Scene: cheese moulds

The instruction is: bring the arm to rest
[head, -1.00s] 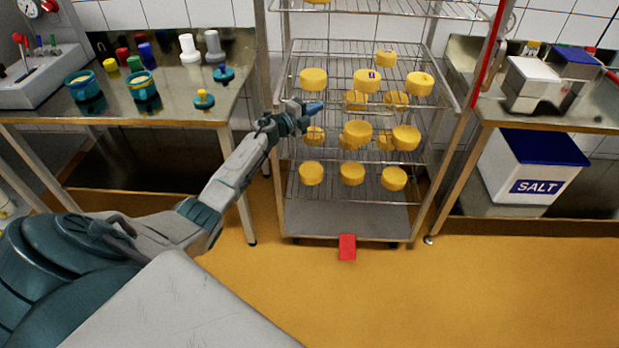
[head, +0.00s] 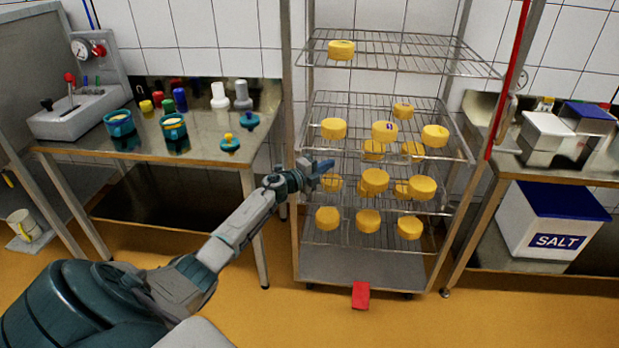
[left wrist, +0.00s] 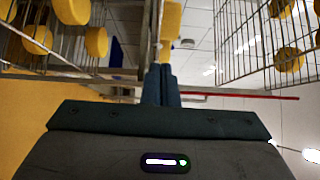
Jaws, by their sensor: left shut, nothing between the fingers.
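My left arm reaches in from the lower left in the head view. Its gripper (head: 324,166) is shut and empty, in front of the left side of the wire rack (head: 293,215). In the left wrist view the closed fingers (left wrist: 160,84) point up the picture, with wire shelves on both sides. Whether the fingers touch the rack cannot be told. My right gripper is in neither view.
Yellow cheeses (head: 384,131) stand on several rack shelves. A steel table (head: 195,152) at left holds two teal moulds, a lid (head: 229,143) and a press (head: 80,115). A salt bin (head: 552,225) is at right. A red block (head: 360,295) lies at the rack's foot.

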